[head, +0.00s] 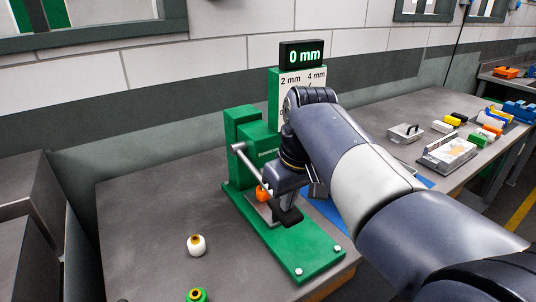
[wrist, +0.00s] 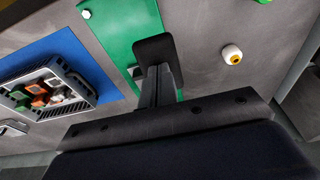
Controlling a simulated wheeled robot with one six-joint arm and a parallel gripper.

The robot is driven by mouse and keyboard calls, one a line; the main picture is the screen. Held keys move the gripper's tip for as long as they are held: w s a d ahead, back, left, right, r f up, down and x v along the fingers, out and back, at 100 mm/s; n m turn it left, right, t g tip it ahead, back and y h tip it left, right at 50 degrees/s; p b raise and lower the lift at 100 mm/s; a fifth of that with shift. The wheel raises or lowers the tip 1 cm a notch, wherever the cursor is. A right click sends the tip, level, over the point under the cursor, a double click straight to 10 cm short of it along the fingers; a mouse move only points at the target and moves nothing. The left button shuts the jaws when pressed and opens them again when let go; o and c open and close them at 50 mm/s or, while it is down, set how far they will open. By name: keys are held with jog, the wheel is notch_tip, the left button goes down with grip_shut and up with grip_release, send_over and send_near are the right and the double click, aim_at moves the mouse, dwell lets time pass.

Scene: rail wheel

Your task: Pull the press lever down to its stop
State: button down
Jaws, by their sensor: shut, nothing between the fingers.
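The green press (head: 245,150) stands on a long green base on the bench. Its lever (head: 248,168) is a silver rod on the press's left side, sloping down to the right from a grey end. An orange knob (head: 262,193) shows at its lower end, close left of my gripper; I cannot tell whether they touch. My gripper (head: 287,215) is shut and empty, pointing down over the green base. In the wrist view my gripper (wrist: 154,50) is over the green base (wrist: 118,30); the lever is not visible there.
A display (head: 302,54) above the press reads 0 mm. A white-and-orange wheel (head: 196,245) and a green-and-yellow wheel (head: 196,295) lie on the bench at front left. A grey crate of parts (wrist: 45,92) sits on a blue mat (wrist: 95,72). The bench left of the press is mostly clear.

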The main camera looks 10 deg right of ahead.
jog(key=shift+f, duration=0.2)
jog(key=shift+b+x, duration=0.65)
jog(key=shift+x, duration=0.3)
jog(key=shift+s+f, duration=0.1)
jog(key=shift+s, duration=0.1)
notch_tip(320, 180, up, 4)
jog(key=p, duration=0.3)
jog(key=shift+w+p, duration=0.1)
jog(key=shift+p, duration=0.25)
jog(key=shift+w+p+v, duration=0.15)
jog(key=shift+p+v, duration=0.75)
jog(key=shift+w+p+v, duration=0.2)
jog(key=shift+p+v, duration=0.7)
jog(key=shift+a, duration=0.1)
